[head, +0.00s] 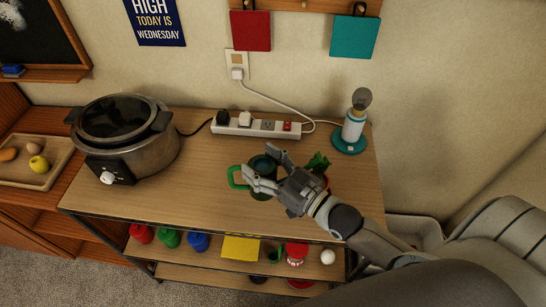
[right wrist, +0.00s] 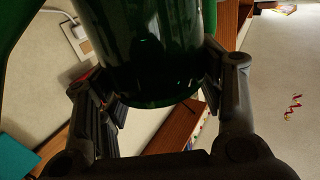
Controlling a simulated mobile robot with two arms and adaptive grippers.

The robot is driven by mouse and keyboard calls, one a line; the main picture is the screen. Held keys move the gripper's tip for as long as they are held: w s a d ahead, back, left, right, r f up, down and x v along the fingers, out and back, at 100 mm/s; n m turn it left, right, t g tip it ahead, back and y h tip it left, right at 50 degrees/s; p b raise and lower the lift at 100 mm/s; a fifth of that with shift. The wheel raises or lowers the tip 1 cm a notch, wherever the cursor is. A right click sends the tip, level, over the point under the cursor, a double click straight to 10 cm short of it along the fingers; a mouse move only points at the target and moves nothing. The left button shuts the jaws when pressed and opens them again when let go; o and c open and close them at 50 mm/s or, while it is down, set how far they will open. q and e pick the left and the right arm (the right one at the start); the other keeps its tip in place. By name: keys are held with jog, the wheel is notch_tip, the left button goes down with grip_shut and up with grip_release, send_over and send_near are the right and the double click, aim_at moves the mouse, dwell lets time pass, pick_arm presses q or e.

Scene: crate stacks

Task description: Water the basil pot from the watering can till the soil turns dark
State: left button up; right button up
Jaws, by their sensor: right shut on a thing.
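My right gripper (head: 259,163) is shut on the green watering can, with a finger on each side of its dark green body. The can's handle (head: 233,178) sticks out to the left in the head view. The can's body (right wrist: 150,45) fills the upper middle of the right wrist view, between the fingers. Its spout cannot be made out, and I cannot tell how high it is. The basil (head: 319,162) shows green leaves just right of my gripper. Its reddish pot is mostly behind my gripper and arm, and the soil is hidden. My left gripper is not in view.
A slow cooker (head: 125,135) stands at the table's left. A power strip (head: 256,127) with plugs and cables runs along the back. A lamp with a bare bulb (head: 353,130) stands at the back right. The tabletop (head: 190,185) is clear left of the can.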

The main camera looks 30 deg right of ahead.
jog(key=shift+w+d+f+m+t+b, duration=0.2)
jog(key=shift+f+b, duration=0.4)
jog(key=shift+b, duration=0.6)
jog(key=shift+s+d+f+m+t+b, duration=0.1)
jog(key=shift+f+m+t+b, duration=0.2)
jog(key=shift+f+b, duration=0.6)
jog(key=shift+a+r+m+t+b, duration=0.15)
jog(key=shift+r+m+t+b, duration=0.25)
jog(key=shift+b, duration=0.65)
jog(key=shift+f, duration=0.1)
jog(key=shift+s+d+r+m+t, duration=0.1)
jog(key=shift+d+r+m+t, duration=0.15)
jog(key=shift+r+m+t, duration=0.3)
jog(key=shift+s+d+r+m+t, duration=0.1)
jog(key=shift+d+r+m+t, duration=0.15)
jog(key=shift+r+m, duration=0.4)
jog(key=shift+s+d+r+m+t, duration=0.1)
jog(key=shift+d+r+m+t, duration=0.1)
jog(key=shift+r+m+t, duration=0.35)
